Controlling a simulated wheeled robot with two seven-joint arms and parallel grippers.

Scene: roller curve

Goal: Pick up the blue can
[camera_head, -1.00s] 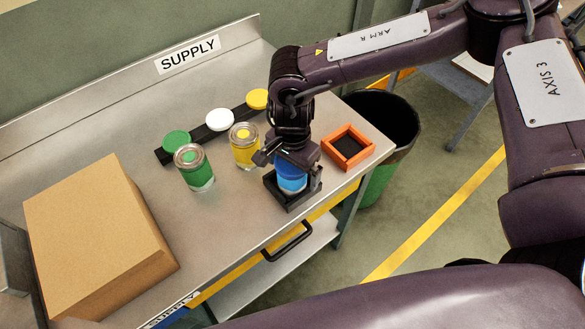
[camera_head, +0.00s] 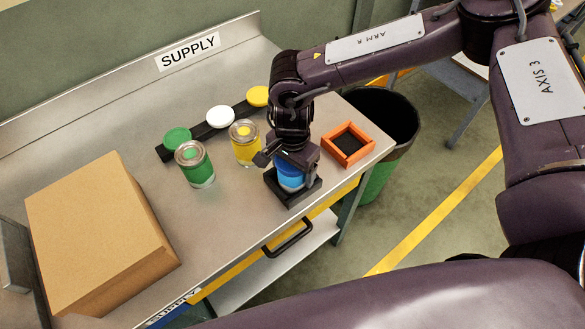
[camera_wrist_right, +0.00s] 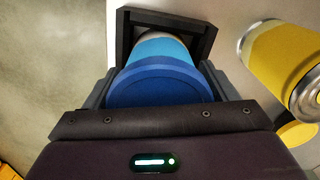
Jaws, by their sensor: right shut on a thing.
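The blue can (camera_head: 290,177) stands in a black square holder (camera_head: 291,197) near the front right of the metal table. Its blue top faces up. In the right wrist view the can (camera_wrist_right: 160,82) sits between the fingers, with the black holder (camera_wrist_right: 185,22) around its far end. My right gripper (camera_head: 290,165) is over the can from above and shut on it. The can is still within the holder; I cannot tell whether it touches the bottom. My left gripper does not show.
A green can (camera_head: 195,165) and a yellow can (camera_head: 244,144) stand to the left. Behind them a black strip holds green, white (camera_head: 220,118) and yellow lids. An orange square tray (camera_head: 348,146) is at the right, beside a bin (camera_head: 390,125). A cardboard box (camera_head: 97,235) fills the left.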

